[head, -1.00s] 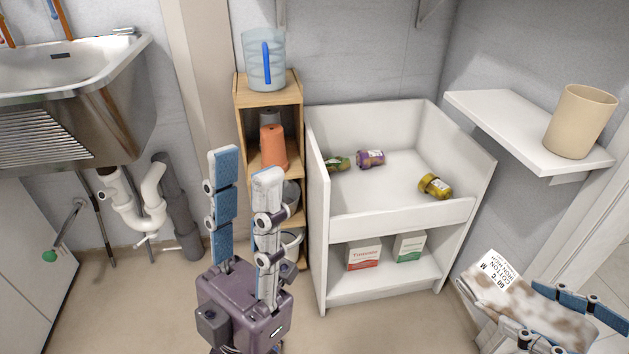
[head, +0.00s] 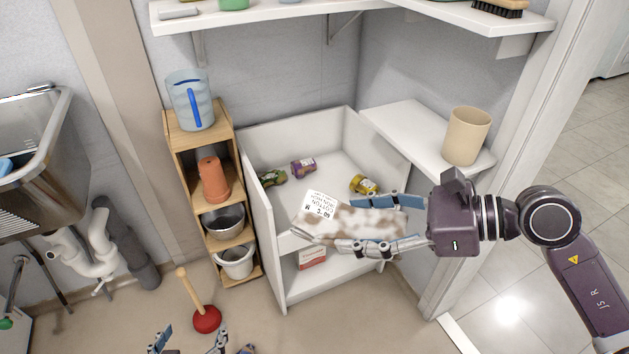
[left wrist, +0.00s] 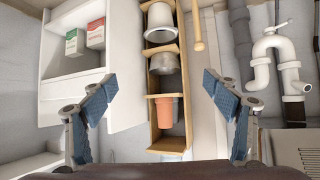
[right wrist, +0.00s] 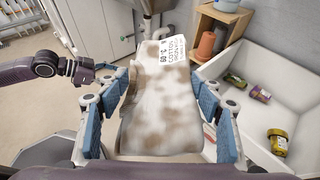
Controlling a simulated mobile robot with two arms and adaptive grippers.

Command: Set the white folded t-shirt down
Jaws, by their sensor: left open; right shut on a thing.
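The white folded t-shirt (head: 350,222) has brown stains and a printed care label. My right gripper (head: 385,222) is shut on it and holds it in front of the white open-topped bin unit, over its front edge in the head view. The t-shirt (right wrist: 160,100) fills the middle of the right wrist view, between the blue-padded fingers. My left gripper (head: 188,340) is open and empty at the bottom edge of the head view. In the left wrist view its fingers (left wrist: 157,115) are wide apart with nothing between them.
The white bin unit (head: 262,235) holds several jars, with boxes on its lower shelf. A wall shelf (head: 405,135) bears a beige cup (head: 467,136). A wooden rack (head: 172,133) with a blue jug (head: 190,100) and pots stands left. A plunger (head: 206,318) stands on the floor.

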